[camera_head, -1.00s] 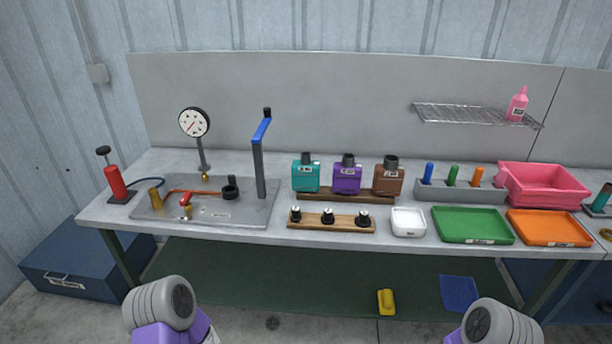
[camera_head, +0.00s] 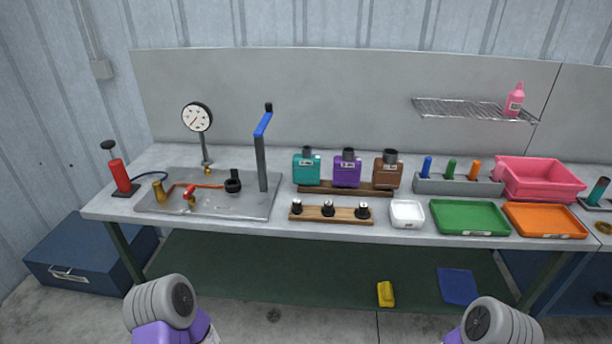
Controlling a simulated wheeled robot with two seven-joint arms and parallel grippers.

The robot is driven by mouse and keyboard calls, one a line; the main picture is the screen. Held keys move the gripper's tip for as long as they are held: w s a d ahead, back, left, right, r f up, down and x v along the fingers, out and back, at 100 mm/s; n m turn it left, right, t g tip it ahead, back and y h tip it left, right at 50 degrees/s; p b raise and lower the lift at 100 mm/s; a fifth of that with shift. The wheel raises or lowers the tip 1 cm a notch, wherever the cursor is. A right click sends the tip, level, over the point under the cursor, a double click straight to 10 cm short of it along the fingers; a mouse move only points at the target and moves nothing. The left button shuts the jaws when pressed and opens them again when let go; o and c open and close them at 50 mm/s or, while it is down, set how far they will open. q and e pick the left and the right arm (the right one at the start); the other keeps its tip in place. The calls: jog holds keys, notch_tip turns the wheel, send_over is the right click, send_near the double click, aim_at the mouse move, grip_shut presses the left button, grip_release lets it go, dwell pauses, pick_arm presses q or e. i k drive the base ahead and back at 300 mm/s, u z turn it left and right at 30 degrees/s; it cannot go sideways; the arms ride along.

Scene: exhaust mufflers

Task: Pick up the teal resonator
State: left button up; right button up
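The teal resonator (camera_head: 306,170) is a small boxy can with a dark neck on top and a white label. It stands upright at the left end of a wooden rack (camera_head: 345,189) on the workbench. A purple resonator (camera_head: 347,172) and a brown one (camera_head: 388,174) stand to its right on the same rack. Parts of my two arms show at the bottom left and bottom right, well below and in front of the bench. Neither gripper's fingers are in the picture.
A test plate (camera_head: 215,208) with a gauge (camera_head: 197,117) and a blue-handled upright lever (camera_head: 262,150) lies left of the rack. A wooden strip with black knobs (camera_head: 331,214) is in front. A white dish (camera_head: 407,213), green tray (camera_head: 470,217) and orange tray (camera_head: 546,219) sit right.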

aim_at(306, 166)
jog(key=z, duration=0.5)
jog(key=k, duration=0.2)
jog(key=u, duration=1.25)
jog(key=i, duration=1.1)
jog(key=z, duration=0.25)
